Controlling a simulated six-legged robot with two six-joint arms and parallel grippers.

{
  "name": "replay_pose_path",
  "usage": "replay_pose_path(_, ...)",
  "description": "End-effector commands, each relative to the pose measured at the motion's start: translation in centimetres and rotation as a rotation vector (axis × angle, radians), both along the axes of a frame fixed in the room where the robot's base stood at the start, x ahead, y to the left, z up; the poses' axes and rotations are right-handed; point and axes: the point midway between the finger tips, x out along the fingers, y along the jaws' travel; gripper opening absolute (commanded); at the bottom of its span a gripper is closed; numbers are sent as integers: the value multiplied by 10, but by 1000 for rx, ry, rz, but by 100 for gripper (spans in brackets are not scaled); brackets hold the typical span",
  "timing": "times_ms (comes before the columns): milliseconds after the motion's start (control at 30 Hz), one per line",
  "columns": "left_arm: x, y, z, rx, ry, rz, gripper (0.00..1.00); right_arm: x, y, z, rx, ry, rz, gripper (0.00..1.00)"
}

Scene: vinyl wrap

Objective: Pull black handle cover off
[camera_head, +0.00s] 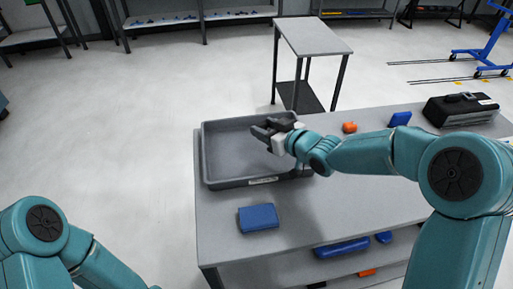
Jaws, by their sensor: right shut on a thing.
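My right gripper (272,131) is over the right part of the grey tray (222,183) on the table. It is shut on a small dark thing that looks like the black handle cover; at this size I cannot clearly part it from the dark fingers. My right arm comes in from the right across the table. My left arm shows only at the lower left, and its gripper is out of view.
A blue block (259,217) lies in front of the tray. An orange piece (349,127), another blue item (400,118) and a black case (461,109) are along the back right. Blue and orange items lie on the lower shelf. A small grey side table (313,38) stands behind.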

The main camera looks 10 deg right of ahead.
Motion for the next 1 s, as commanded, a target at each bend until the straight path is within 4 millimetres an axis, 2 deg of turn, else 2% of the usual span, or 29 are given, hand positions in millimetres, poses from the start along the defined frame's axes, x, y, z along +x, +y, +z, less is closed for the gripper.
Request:
replay_pose_path(33, 0, 0, -11, 0, 0, 0, 53, 0, 0, -13, 0, 1, 0, 10)
replay_pose_path(267, 0, 0, -33, 0, 0, 0, 53, 0, 0, -40, 0, 0, 1, 10)
replay_pose_path(600, 0, 0, -34, 0, 0, 0, 53, 3, -1, -42, -1, 0, 3, 10)
replay_pose_path(633, 0, 0, -34, 0, 0, 0, 53, 3, -1, -42, -1, 0, 3, 56)
replay_pose_path(700, 0, 0, -34, 0, 0, 0, 53, 4, -1, -42, 0, 0, 3, 76)
replay_pose_path(1000, 0, 0, -34, 0, 0, 0, 53, 3, -2, -42, 0, 0, 2, 76)
